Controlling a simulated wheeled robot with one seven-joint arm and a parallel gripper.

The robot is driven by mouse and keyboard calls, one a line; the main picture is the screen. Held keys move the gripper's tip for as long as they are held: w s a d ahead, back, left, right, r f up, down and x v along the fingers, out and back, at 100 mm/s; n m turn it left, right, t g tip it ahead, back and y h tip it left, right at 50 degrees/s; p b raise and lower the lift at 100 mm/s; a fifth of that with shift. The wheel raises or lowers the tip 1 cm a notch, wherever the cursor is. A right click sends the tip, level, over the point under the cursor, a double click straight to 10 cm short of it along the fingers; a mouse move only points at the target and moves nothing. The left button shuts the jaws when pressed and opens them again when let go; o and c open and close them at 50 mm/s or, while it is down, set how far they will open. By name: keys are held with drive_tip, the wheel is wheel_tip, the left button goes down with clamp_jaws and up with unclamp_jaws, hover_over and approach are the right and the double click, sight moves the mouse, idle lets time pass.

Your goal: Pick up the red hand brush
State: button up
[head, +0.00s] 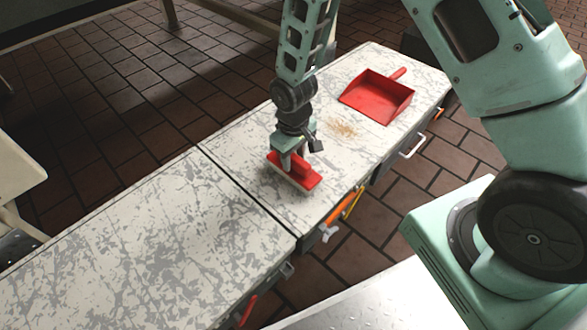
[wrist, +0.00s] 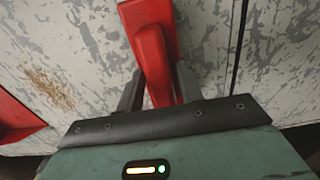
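The red hand brush (head: 293,170) lies on the worn white and grey counter top, with its pale bristle edge low at the front. My gripper (head: 297,157) is above it, pointing down, with a finger on each side of its handle.
A red dustpan (head: 378,97) lies farther along the counter (head: 150,240), and its edge shows in the wrist view (wrist: 15,120). Brown crumbs (head: 343,129) lie between dustpan and brush. The left counter section is bare. Drawers with handles (head: 412,147) line the near side.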

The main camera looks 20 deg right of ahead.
clamp_jaws()
drive_tip(key=shift+r, duration=0.15)
wheel_tip(320, 180, up, 10)
drive_tip(key=p, duration=0.4)
drive_tip(key=shift+p, duration=0.4)
drive_tip(key=shift+c, duration=2)
unclamp_jaws()
drive_tip(key=shift+c, duration=0.7)
